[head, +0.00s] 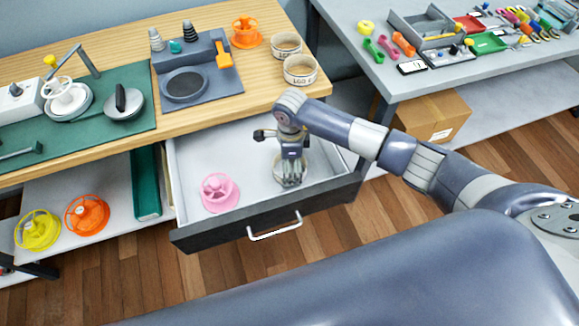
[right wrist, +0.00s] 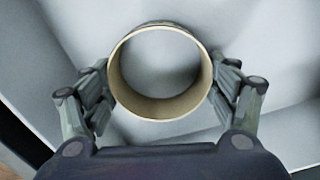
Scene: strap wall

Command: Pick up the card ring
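The card ring (right wrist: 160,110), a short tan open tube, stands in the open drawer with its round opening facing the right wrist camera. In the head view the card ring (head: 306,170) is partly hidden behind my right gripper. My right gripper (head: 291,180) points down into the drawer at the ring. In the right wrist view the right gripper's (right wrist: 161,95) fingers are spread, one on each side of the ring, close to its outer wall. I cannot tell whether they touch it. My left gripper is not in view.
A pink spool (head: 219,192) lies in the drawer (head: 250,166) left of the ring. The drawer's dark front has a white handle (head: 275,228). Two labelled rings (head: 299,70) stand on the wooden bench above. A grey table (head: 375,75) with small tools is at the right.

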